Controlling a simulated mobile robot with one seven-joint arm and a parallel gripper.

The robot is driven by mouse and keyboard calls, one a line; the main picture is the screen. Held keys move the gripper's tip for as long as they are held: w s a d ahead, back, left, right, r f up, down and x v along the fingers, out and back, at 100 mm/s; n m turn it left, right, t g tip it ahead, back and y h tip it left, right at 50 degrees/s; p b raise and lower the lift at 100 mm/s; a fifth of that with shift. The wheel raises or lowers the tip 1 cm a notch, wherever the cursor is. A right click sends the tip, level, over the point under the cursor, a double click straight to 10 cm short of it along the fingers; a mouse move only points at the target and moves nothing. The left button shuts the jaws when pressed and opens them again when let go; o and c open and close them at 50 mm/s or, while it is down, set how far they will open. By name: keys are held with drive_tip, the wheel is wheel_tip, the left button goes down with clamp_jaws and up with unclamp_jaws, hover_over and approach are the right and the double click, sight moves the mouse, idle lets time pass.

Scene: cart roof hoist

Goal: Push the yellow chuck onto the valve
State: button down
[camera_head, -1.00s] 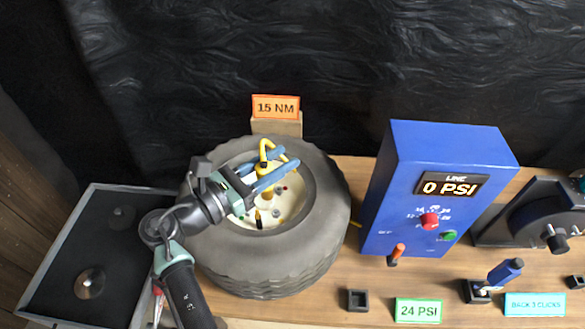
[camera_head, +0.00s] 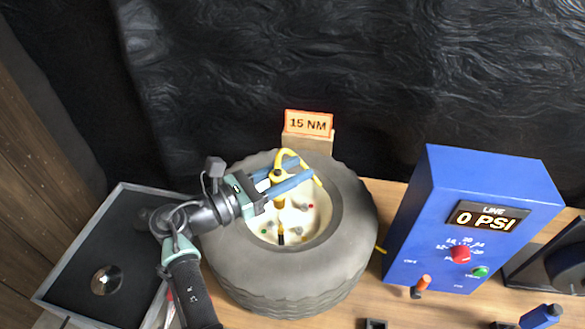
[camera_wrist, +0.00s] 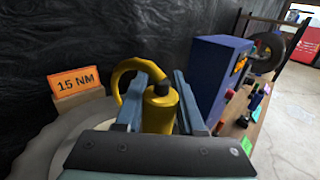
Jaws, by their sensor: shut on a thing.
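The yellow chuck (camera_head: 279,200) is upright between my gripper's two blue fingers, over the recessed wheel hub. My gripper (camera_head: 304,168) is shut on it. In the wrist view the chuck (camera_wrist: 159,112) shows a black top and a yellow hose curving off to the left, with the fingers (camera_wrist: 166,80) on either side. A short dark stem with a brass-coloured tip (camera_head: 280,235), perhaps the valve, stands in the hub's near side, below the chuck in the picture. I cannot tell whether the chuck touches any valve; its lower end is not clear in the wrist view.
The tyre (camera_head: 285,278) lies flat on the wooden bench. An orange "15 NM" sign (camera_head: 309,123) stands behind it. The blue inflator box (camera_head: 425,245) reading "0 PSI" stands to the right. A dark tray (camera_head: 80,240) with a metal disc is at left.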

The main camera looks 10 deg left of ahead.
wheel_tip(320, 180, down, 6)
drive_tip(key=b, duration=0.3)
drive_tip(key=shift+r, duration=0.15)
drive_tip(key=shift+p, duration=0.9)
idle(1.4)
drive_tip(key=shift+f+b, duration=1.25)
drive_tip(key=shift+f, duration=0.6)
drive_tip(key=shift+c, duration=2.2)
unclamp_jaws()
drive_tip(key=b+v, duration=0.1)
drive_tip(key=v, duration=1.2)
